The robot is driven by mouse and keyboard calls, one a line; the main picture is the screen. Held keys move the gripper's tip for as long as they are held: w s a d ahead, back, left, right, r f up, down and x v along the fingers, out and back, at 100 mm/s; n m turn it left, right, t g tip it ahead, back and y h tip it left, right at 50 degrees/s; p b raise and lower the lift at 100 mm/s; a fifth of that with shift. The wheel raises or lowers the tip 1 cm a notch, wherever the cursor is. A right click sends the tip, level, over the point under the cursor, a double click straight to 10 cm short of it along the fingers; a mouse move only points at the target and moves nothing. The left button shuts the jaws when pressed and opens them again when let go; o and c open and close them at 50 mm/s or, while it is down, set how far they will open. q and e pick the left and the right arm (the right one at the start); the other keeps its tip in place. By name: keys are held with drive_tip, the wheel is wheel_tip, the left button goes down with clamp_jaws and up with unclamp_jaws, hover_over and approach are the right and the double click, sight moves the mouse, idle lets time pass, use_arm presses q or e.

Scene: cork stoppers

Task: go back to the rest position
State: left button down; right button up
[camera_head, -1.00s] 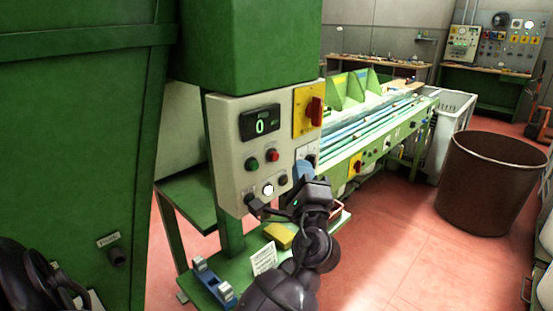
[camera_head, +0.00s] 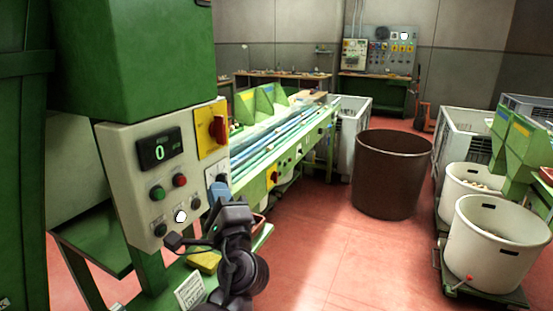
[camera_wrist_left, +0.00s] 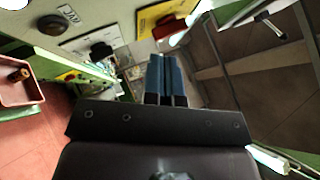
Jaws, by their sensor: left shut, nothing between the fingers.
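My left gripper (camera_head: 219,192) is in front of the lower right edge of a pale control panel (camera_head: 150,185). Its blue fingers are together and empty, and they also show side by side in the left wrist view (camera_wrist_left: 166,80). Whether the fingertips touch the panel I cannot tell. The gripper hides part of the panel's right edge. My right gripper is not in view.
The panel has a display (camera_head: 160,149) reading 0 and a red rotary switch (camera_head: 218,129). A long green conveyor machine (camera_head: 290,150) runs behind it. A brown bin (camera_head: 390,175) and a white tub (camera_head: 497,245) stand at right. Red floor (camera_head: 330,255) between is clear.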

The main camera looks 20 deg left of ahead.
use_arm(q)
drive_tip(key=w+d+f+n+t+h, duration=0.3)
drive_tip(key=w+d+f+n+h, duration=0.1)
drive_tip(key=f+h, duration=0.4)
drive_tip(key=s+d+f+n+g+h, duration=0.2)
drive_tip(key=s+f+n+h, duration=0.15)
drive_tip(key=f+h, duration=0.55)
drive_tip(key=s+a+f+n+g, duration=0.1)
drive_tip(key=s+f+n+g, duration=0.1)
drive_tip(key=s+f, duration=0.8)
drive_tip(key=s+a+f+n+g, duration=0.2)
drive_tip(key=s+f+g, duration=0.1)
drive_tip(key=s+f, duration=0.7)
wheel_tip(320, 180, down, 2)
drive_tip(key=shift+s+a+f+g+y, duration=0.25)
drive_tip(key=shift+s+a+g+y, duration=0.05)
drive_tip(key=shift+s, duration=0.1)
